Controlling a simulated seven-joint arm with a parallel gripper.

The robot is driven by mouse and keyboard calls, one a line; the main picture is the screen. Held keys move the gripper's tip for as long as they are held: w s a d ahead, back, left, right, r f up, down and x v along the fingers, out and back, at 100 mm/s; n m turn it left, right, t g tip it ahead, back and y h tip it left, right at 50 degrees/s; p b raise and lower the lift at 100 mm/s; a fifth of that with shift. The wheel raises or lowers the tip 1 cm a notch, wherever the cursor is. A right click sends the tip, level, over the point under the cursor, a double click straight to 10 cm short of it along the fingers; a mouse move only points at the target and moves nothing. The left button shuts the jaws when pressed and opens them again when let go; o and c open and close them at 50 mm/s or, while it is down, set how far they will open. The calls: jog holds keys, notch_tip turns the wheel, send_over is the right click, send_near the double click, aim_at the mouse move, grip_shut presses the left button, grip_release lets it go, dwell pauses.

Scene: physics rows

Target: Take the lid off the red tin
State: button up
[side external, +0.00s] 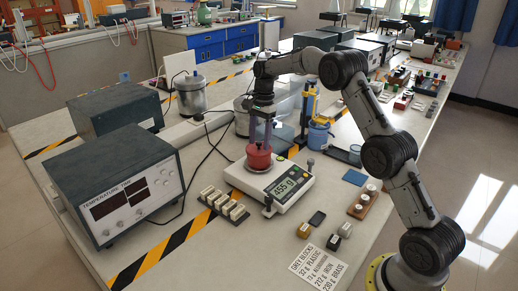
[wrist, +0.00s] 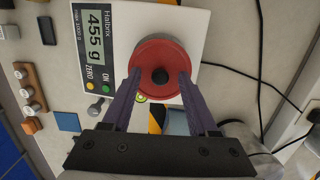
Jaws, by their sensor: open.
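The red tin (side external: 258,159) stands upright on the pan of a white digital scale (side external: 288,190) that reads 455 g. The lid appears seated on the tin. The fingers do not appear to touch the knob. In the side view my gripper (side external: 262,140) is right above the tin, and its fingers hide the knob.
A temperature unit (side external: 115,185) stands left of the scale, with a row of pale blocks (side external: 223,204) between. A wooden weight holder (side external: 366,202), a blue pad (side external: 355,177) and small metal blocks (side external: 304,230) lie to the right. Black cables run behind the scale.

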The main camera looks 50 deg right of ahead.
grip_shut()
jog(key=shift+r, duration=0.15)
dwell(0.4)
